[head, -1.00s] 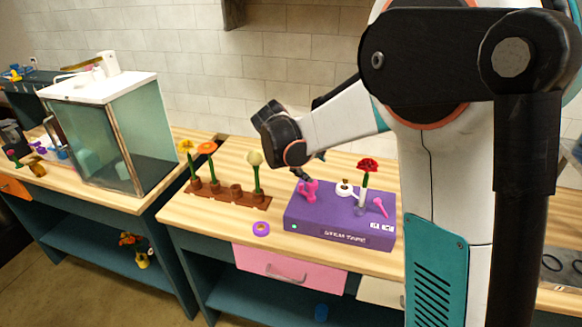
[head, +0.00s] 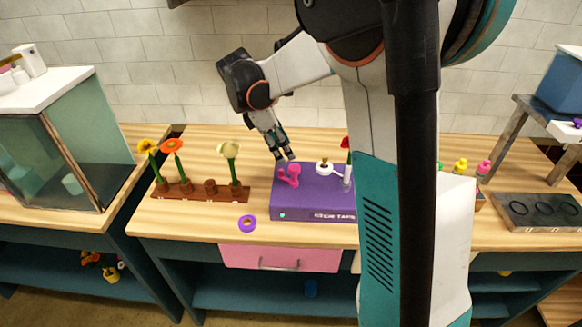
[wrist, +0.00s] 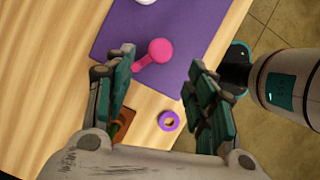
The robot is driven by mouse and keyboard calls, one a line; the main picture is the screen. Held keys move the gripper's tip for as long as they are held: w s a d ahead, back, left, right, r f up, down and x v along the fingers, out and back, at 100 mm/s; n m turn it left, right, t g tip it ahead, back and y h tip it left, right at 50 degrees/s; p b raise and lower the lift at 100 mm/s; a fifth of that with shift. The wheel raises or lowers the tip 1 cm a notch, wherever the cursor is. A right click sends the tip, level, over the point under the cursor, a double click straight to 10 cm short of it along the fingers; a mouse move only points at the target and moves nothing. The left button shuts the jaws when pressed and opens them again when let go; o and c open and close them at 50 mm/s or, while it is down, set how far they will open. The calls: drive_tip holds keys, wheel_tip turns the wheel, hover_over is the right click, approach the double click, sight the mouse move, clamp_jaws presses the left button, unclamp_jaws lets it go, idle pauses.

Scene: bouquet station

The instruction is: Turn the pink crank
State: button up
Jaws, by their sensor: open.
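The pink crank (head: 289,175) stands on the left part of the purple stem tape box (head: 312,197). In the wrist view the crank's pink knob and arm (wrist: 157,53) show just beyond the gap between my fingers. My gripper (head: 286,157) is open and hangs just above and behind the crank, pointing down. In the wrist view its two teal fingers (wrist: 158,82) are spread apart with nothing between them. I cannot tell in the head view whether a finger touches the crank.
A white spool holder (head: 325,168) and a red flower (head: 346,143) in a clear tube are on the box. A purple tape roll (head: 247,223) lies on the wooden counter, left of the box. A brown flower rack (head: 209,189) stands further left. My arm hides the box's right end.

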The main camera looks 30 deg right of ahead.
sight(294, 167)
drive_tip(key=b+x, duration=0.1)
drive_tip(key=x, duration=0.7)
drive_tip(key=shift+b, duration=0.35)
drive_tip(key=c, duration=1)
